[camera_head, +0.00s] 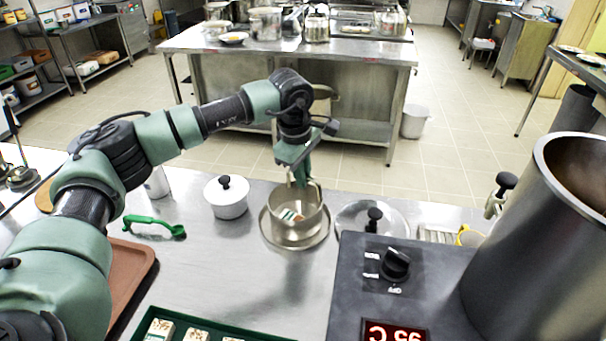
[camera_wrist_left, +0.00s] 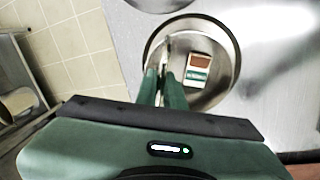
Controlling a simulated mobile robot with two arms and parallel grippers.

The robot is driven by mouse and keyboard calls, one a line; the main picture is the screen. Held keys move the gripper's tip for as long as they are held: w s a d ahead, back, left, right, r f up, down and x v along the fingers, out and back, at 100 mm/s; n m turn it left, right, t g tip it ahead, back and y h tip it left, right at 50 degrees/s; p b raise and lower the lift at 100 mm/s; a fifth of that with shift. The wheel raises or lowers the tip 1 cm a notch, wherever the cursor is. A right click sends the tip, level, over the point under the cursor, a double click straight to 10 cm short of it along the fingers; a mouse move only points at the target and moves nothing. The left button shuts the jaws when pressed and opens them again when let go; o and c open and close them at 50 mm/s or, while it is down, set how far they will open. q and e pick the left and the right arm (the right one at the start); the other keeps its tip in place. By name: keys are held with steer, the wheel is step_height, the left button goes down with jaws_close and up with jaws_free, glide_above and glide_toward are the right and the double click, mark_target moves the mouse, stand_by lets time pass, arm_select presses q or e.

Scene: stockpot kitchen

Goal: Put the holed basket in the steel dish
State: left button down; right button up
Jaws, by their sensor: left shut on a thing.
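The steel basket (camera_head: 313,226) is upright, with a small red, white and green packet (camera_head: 290,214) inside; its holes are too small to make out. The shallow steel dish (camera_head: 266,236) shows as a wider rim around the basket's lower part. I cannot tell whether the basket's bottom touches it. My left gripper (camera_head: 303,184) points down and is shut on the basket's far rim. In the left wrist view the gripper (camera_wrist_left: 164,80) is at the edge of the round steel, with the packet (camera_wrist_left: 199,70) beside the fingers. My right gripper is not in view.
A white lidded pot (camera_head: 227,201) stands left of the dish and a round steel lid (camera_head: 350,219) lies close on its right. A dark cooker (camera_head: 420,275) with a tall steel pot (camera_head: 545,240) fills the right. A green tray (camera_head: 165,316) is in front. Bare counter lies between.

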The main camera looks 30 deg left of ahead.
arm_select(q)
steer(key=shift+f, duration=0.15)
steer(key=c, duration=1.5)
jaws_free()
steer(key=r, duration=0.4)
steer(key=s+r+b, duration=0.1)
steer(key=r, duration=0.3)
steer(key=s+r+b, duration=0.1)
steer(key=r, duration=0.3)
steer(key=shift+s+a, duration=0.1)
steer(key=shift+a, duration=0.05)
